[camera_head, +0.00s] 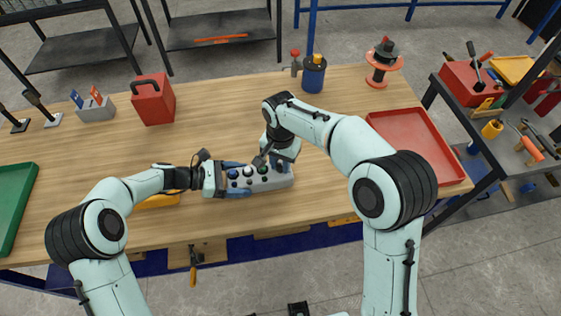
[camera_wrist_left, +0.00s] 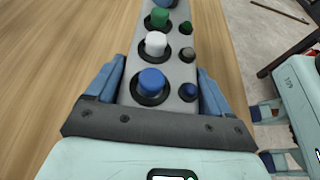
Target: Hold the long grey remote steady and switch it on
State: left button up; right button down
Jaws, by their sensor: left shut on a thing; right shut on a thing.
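The long grey remote (camera_head: 262,181) lies level over the front middle of the table. Its top carries blue, white and green round buttons with a row of smaller ones beside them; these show large in the left wrist view (camera_wrist_left: 128,75). My left gripper (camera_head: 238,179) is shut on the remote's left end, with one blue finger along each long side, beside the blue button (camera_wrist_left: 152,81). My right gripper (camera_head: 281,163) comes down from above and is shut on the remote near its right end. Its fingertips are partly hidden.
A red box with a handle (camera_head: 153,101) stands behind at left, beside a grey block with switches (camera_head: 96,108). A red tray (camera_head: 417,145) lies at right and a green tray (camera_head: 14,207) at left. The table's front edge is close below the remote. The table behind it is clear.

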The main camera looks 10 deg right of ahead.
aim_at(281, 164)
jog(key=shift+m, duration=0.4)
jog(key=c, duration=0.9)
grip_release()
jog(key=shift+r, duration=0.15)
notch_tip(281, 164, up, 12)
pick_arm(q)
jog(key=o, duration=1.3)
jog(key=shift+c, duration=0.2)
